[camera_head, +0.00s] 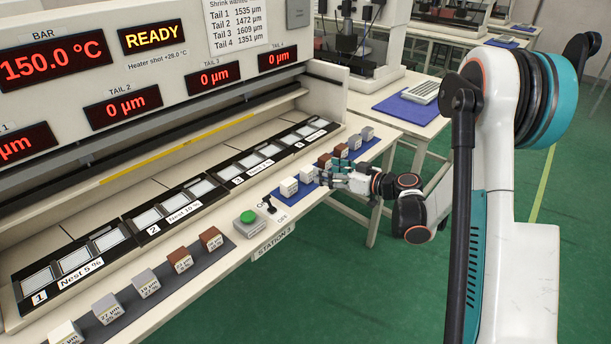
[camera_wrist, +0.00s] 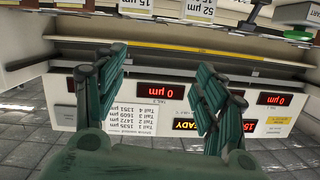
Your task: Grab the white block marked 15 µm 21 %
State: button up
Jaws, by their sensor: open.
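The wrist view is upside down. At its top edge, a white block (camera_wrist: 136,5) shows a label reading 15 µm; its lower line is cut off or too small to read. A white block marked 52 µm (camera_wrist: 199,9) sits to its right. In the head view, two white blocks stand at the near end of the blue mat; the second one (camera_head: 307,174) appears to be the 15 µm block, though its label is not legible there. My gripper (camera_head: 322,174) is close beside it. In the wrist view my gripper (camera_wrist: 160,60) is open, with nothing between its fingers.
Brown and grey blocks (camera_head: 367,133) stand farther along the blue mat, partly behind my gripper. A green button (camera_head: 247,217) and a small lever (camera_head: 270,204) are left of the mat. Nest plates (camera_head: 245,172) lie behind. More blocks stand on a grey strip (camera_head: 128,317) in front.

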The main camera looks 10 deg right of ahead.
aim_at(312, 172)
jog(key=d+f+t, duration=0.2)
jog(key=d+f, duration=0.2)
jog(key=f, duration=0.3)
jog(key=shift+n+y, duration=0.4)
jog(key=p+x, duration=0.1)
jog(key=x, duration=0.7)
jog(key=shift+w+f, duration=0.15)
jog(key=shift+w, duration=0.05)
jog(key=shift+w+a, duration=0.25)
jog(key=shift+w, duration=0.15)
jog(key=b+x, duration=0.2)
jog(key=x, duration=0.2)
jog(key=shift+w+f, duration=0.1)
jog(key=shift+w+a, duration=0.25)
jog(key=shift+w, duration=0.2)
jog(key=c, duration=1.3)
